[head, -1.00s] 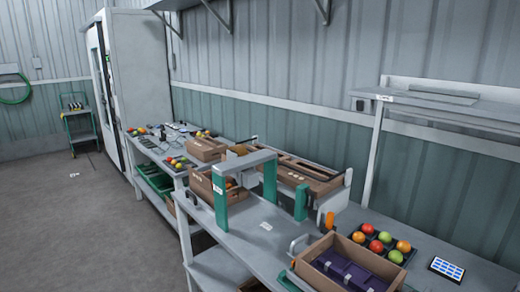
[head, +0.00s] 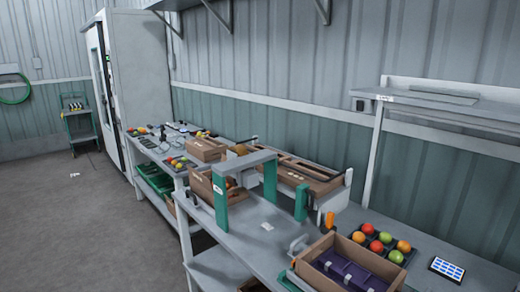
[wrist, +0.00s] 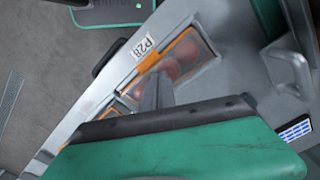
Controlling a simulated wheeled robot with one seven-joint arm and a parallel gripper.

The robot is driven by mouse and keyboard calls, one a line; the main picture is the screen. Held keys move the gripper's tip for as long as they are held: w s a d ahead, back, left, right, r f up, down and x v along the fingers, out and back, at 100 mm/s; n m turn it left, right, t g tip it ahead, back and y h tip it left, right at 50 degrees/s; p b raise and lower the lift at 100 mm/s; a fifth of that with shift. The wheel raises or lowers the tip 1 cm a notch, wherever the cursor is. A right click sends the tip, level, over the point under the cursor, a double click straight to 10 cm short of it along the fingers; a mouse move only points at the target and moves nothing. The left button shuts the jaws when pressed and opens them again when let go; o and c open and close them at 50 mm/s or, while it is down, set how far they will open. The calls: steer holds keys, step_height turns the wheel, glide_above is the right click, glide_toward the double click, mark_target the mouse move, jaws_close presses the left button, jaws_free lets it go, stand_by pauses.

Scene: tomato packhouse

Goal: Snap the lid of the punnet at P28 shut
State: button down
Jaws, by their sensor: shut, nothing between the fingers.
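In the wrist view, the P28 label (wrist: 143,48) sits on the pale bench edge. Beside it is a punnet (wrist: 187,60) with blurred reddish fruit showing through clear plastic, and an orange strip runs along its side. I cannot tell whether its lid is fully closed. My gripper (wrist: 160,80) shows as narrow grey fingers, shut and empty, in front of the punnet. The fingers cover part of it, and contact cannot be judged. I cannot make out the P28 punnet or my gripper clearly in the head view.
In the head view, a grey and green arch (head: 250,160) stands on the bench. Some bench top before the arch is bare.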

steer(key=shift+f, duration=0.2)
stand_by(0.3)
steer(key=shift+r+p, duration=2.6)
steer(key=shift+r, duration=0.95)
